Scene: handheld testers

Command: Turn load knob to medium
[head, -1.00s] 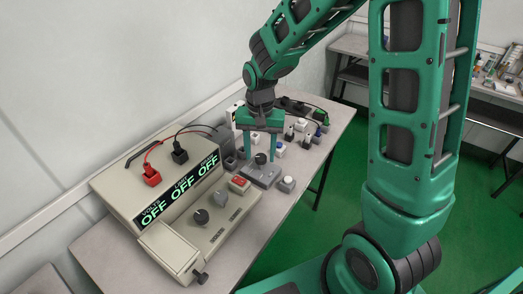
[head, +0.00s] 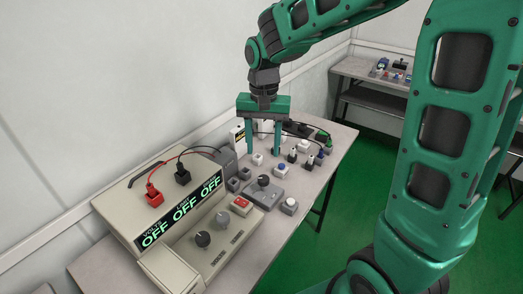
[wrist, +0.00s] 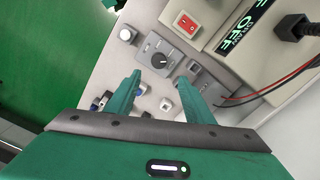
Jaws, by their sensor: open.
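A grey control box (head: 267,196) with a black rotary knob (head: 263,181) stands on the bench beside the beige tester. In the wrist view the knob (wrist: 157,59) shows a pale pointer line and dial marks, too small to read. The tester also has a black knob (head: 202,239) and a grey knob (head: 222,219); I cannot read which one is labelled load. My gripper (head: 263,151) is open and empty, apart from the control box's knob. In the wrist view its fingertips (wrist: 160,82) are spread, with the knob ahead of them, untouched.
The beige tester (head: 122,214) has displays (head: 184,214) reading OFF, a red rocker switch (head: 240,205) and red and black plugs with cables. A white button box (head: 289,206) sits right of the control box. Several small switches crowd behind it.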

